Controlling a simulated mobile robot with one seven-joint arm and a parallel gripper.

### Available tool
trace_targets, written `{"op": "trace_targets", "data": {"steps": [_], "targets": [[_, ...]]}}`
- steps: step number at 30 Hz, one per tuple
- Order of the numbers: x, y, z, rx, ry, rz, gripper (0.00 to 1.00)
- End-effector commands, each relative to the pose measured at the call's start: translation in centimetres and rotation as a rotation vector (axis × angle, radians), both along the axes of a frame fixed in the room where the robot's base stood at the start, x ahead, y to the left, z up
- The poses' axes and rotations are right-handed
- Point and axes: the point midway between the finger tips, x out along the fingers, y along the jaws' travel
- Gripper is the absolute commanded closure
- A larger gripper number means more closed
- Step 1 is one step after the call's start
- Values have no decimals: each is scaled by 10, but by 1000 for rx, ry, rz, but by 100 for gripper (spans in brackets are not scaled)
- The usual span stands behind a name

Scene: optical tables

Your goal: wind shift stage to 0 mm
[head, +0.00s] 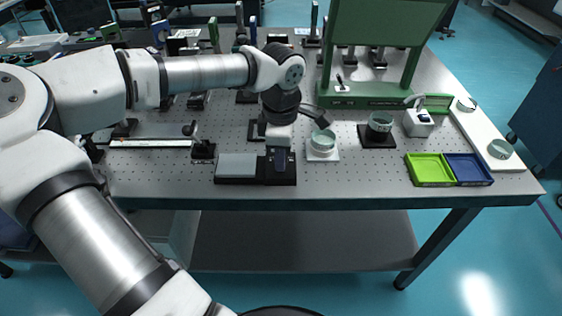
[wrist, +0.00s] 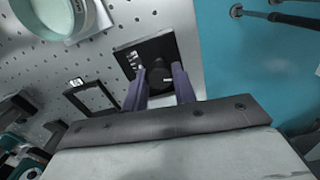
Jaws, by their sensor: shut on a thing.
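The shift stage, a black base with a grey plate (head: 237,166), sits near the front edge of the table. My gripper (head: 280,163) points down over the right part of this base. In the wrist view, my gripper's two purple-grey fingers (wrist: 160,88) stand on either side of a dark round knob (wrist: 161,72) and are shut on it. The knob is on a black block (wrist: 135,57) with small white markings, too small to read. In the head view, my gripper hides the knob.
A round pale green dish on a white base (head: 322,150) stands just right of my gripper, and a dark mount (head: 377,132) stands further right. Green (head: 430,171) and blue (head: 468,170) trays lie at the right front. A rail (head: 150,143) lies left of the stage. The table's front edge is close.

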Motion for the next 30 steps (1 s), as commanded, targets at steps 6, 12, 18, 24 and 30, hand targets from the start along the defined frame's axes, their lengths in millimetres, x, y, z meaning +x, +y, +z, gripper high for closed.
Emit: {"op": "trace_targets", "data": {"steps": [6,12,18,24,30], "targets": [[0,0,-4,0,-2,205,96],[1,0,-4,1,-2,394,96],[0,0,-4,1,-2,585,96],[1,0,-3,0,-3,775,96],[0,0,-2,0,-1,964,96]]}}
